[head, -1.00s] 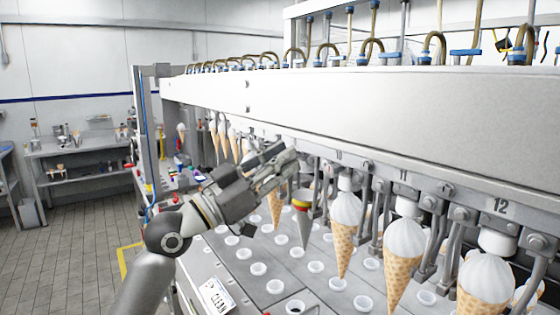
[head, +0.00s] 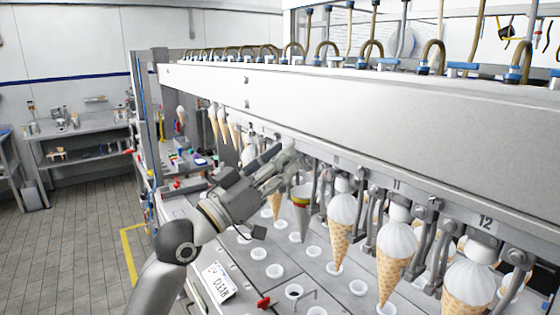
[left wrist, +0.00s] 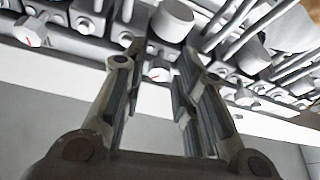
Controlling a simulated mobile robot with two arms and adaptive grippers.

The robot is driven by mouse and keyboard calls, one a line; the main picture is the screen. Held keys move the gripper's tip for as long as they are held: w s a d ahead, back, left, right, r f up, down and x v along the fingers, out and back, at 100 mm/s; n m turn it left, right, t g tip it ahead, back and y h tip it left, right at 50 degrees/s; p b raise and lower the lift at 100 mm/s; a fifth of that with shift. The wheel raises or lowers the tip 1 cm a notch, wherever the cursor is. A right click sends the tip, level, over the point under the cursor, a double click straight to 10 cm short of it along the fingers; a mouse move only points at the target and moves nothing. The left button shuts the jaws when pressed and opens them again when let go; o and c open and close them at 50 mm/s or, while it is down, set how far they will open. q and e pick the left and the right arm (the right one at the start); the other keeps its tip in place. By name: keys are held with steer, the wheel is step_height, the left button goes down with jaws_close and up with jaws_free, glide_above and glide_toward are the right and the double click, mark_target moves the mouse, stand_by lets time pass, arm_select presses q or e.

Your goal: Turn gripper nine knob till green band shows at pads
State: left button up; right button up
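A long row of cone grippers hangs under the white machine beam; plates 11 and 12 can be read at the right. A grey metal cone (head: 301,222) with a yellow and a red band hangs in one gripper just right of my left gripper. No green band can be made out. My left gripper (head: 286,165) is at the row's front, left of the grey cone. In the left wrist view my left gripper (left wrist: 160,58) is open, its fingers either side of a small round knob (left wrist: 158,74) with a red mark, with gaps showing on both sides. My right gripper is out of view.
Ice cream cones (head: 394,255) hang right of the grey cone, and more hang farther left. The aisle floor at left is clear.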

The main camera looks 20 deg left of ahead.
arm_select(q)
steer(key=shift+o, duration=0.7)
steer(key=v, duration=1.2)
steer(key=shift+w, duration=0.1)
stand_by(0.3)
